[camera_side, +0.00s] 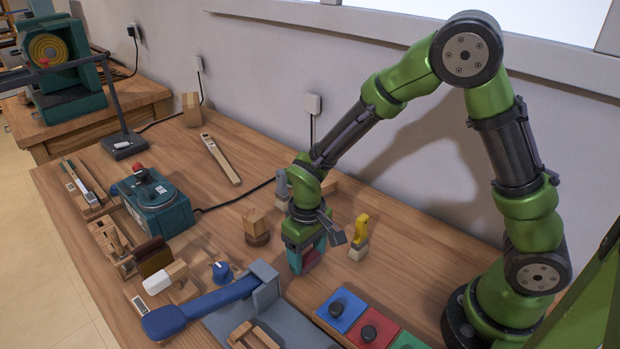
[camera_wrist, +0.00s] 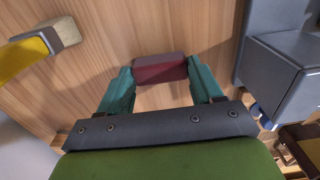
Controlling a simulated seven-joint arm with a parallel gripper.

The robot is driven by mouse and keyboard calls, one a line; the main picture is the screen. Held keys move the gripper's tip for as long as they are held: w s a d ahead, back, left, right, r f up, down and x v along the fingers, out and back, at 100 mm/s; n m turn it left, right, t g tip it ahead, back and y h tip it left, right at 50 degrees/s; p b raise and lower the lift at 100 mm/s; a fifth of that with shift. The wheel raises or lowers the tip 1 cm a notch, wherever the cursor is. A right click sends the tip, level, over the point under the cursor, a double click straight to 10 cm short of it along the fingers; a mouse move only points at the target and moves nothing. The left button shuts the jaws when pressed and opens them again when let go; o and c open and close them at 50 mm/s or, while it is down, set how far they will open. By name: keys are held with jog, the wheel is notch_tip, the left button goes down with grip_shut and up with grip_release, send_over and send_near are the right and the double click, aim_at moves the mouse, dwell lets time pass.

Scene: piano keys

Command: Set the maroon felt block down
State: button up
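The maroon felt block (camera_wrist: 160,69) sits between the two teal fingertips of my gripper (camera_wrist: 160,76) in the wrist view, with a finger against each end. In the side view the block (camera_side: 312,259) shows partly behind the near teal finger of my gripper (camera_side: 307,256). My gripper is shut on it and points down, low over the wooden tabletop (camera_side: 235,225). I cannot tell whether the block's underside touches the wood.
A yellow-handled piece (camera_side: 360,232) stands right of my gripper. A blue-grey lever device (camera_side: 262,292) is close in front to the left. Coloured button panels (camera_side: 342,310) lie front right.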

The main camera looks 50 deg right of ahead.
jog(key=o, duration=0.4)
notch_tip(320, 180, up, 11)
notch_tip(320, 180, up, 8)
jog(key=m+t+y, duration=0.1)
jog(key=m+t, duration=0.1)
jog(key=t, duration=0.1)
send_over(307, 257)
jog(key=s+d, duration=0.4)
jog(key=s, duration=0.1)
jog(key=s+d+r+t, duration=0.1)
jog(key=s, duration=0.1)
jog(key=s+d+r+m+t, duration=0.1)
jog(key=s, duration=0.1)
jog(key=s+r+m+t+y, duration=0.1)
jog(key=s+r+t, duration=0.1)
jog(key=s, duration=0.1)
jog(key=shift+d, duration=0.4)
